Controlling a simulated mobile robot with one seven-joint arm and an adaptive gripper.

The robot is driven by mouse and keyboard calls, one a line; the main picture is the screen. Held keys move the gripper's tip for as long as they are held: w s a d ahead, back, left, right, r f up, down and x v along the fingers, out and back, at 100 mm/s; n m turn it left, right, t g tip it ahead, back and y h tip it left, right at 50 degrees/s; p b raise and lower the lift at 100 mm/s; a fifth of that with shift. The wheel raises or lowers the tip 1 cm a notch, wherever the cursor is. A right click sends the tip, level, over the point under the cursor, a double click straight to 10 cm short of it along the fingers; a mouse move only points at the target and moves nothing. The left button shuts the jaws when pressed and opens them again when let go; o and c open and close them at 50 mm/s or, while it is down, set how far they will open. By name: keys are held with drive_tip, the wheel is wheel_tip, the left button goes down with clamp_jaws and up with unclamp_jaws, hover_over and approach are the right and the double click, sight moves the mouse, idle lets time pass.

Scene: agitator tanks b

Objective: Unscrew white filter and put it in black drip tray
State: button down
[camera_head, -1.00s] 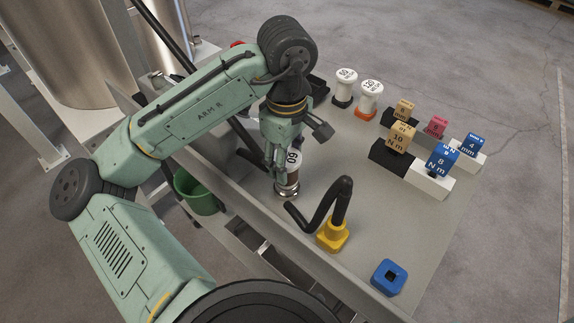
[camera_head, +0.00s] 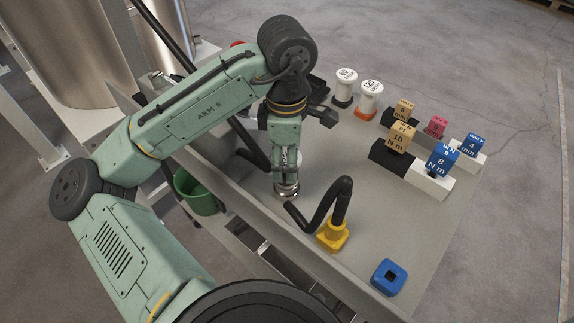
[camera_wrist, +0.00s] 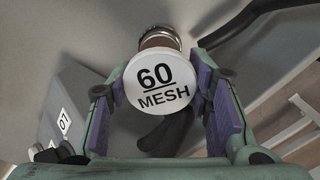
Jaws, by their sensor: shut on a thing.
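The white filter, its round cap marked "60 MESH" (camera_wrist: 158,86), sits between the purple finger pads of my gripper (camera_wrist: 172,98) in the wrist view. My gripper (camera_head: 287,172) is shut on it from above. Beyond the cap, a brown section and a metal collar show. In the head view the filter is mostly hidden by my fingers, and the metal fitting (camera_head: 287,191) shows below them on the grey bench. I cannot tell how far it is threaded in. A black object (camera_head: 318,90), possibly the drip tray, is partly hidden behind my wrist.
Two white-capped filters (camera_head: 346,80) (camera_head: 370,93) stand at the back. Several labelled blocks (camera_head: 441,160) sit on stands to the right. A black curved handle on a yellow block (camera_head: 332,236) stands close by my gripper. A blue block (camera_head: 388,277) and green bucket (camera_head: 199,194) are nearer.

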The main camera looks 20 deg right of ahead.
drive_tip(key=n, duration=0.2)
drive_tip(key=shift+n, duration=0.4)
drive_tip(key=shift+r, duration=0.15)
drive_tip(key=shift+n, duration=1)
drive_tip(key=shift+a+f+b, duration=0.1)
drive_tip(key=shift+f+b, duration=0.35)
drive_tip(key=shift+b, duration=0.3)
drive_tip(key=shift+r+n+b, duration=0.1)
drive_tip(key=shift+n+b, duration=0.3)
drive_tip(key=shift+b, duration=0.4)
drive_tip(key=shift+r, duration=0.25)
